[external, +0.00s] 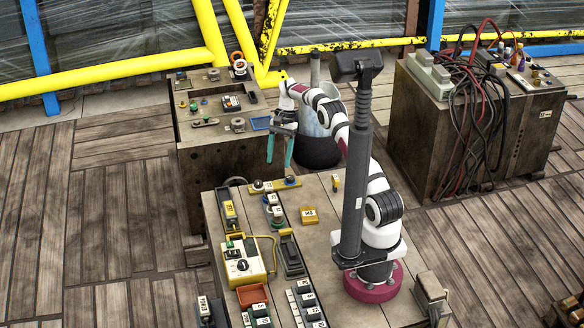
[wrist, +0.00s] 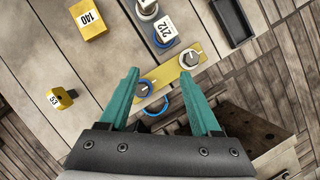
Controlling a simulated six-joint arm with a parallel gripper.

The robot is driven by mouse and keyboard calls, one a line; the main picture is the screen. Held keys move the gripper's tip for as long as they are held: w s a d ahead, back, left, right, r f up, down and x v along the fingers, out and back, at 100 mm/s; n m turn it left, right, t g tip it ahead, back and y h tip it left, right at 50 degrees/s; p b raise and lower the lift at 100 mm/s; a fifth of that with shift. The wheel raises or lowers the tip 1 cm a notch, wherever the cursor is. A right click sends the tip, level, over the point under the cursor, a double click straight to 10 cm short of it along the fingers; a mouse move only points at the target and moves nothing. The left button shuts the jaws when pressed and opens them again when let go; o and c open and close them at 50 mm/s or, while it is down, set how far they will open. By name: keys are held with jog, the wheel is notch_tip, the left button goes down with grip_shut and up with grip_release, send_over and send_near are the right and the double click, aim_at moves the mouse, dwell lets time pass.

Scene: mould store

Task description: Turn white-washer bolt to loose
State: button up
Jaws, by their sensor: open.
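A yellow bar (wrist: 168,74) lies near the table's far edge and carries two bolts with dark-marked heads. The white-washer bolt (wrist: 190,58) is at its right end in the wrist view; in the external view it appears at the bar's left end (external: 258,186). A blue-washer bolt (wrist: 142,89) is at the other end. My gripper (wrist: 161,74) is open, with teal fingers pointing toward the bar. In the external view my gripper (external: 279,161) hangs beyond the bar, raised and apart from it. Nothing is between the fingers.
A block marked 212 (wrist: 165,28) stands beside the bar. Yellow blocks 140 (wrist: 88,19) and 53 (wrist: 61,98) lie left in the wrist view. A dark tray (wrist: 232,22) is at upper right. Another bench (external: 186,150) and a bucket (external: 318,150) stand beyond the table.

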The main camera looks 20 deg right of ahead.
jog(key=d+r, duration=0.2)
jog(key=d, duration=0.1)
jog(key=d+r, duration=0.1)
jog(key=d, duration=0.1)
jog(key=shift+s, duration=0.3)
notch_tip(320, 180, up, 4)
jog(key=m+t+h, duration=0.3)
jog(key=m+t, duration=0.1)
jog(key=m, duration=0.7)
send_over(258, 182)
notch_tip(258, 182, down, 15)
jog(key=shift+f, duration=0.1)
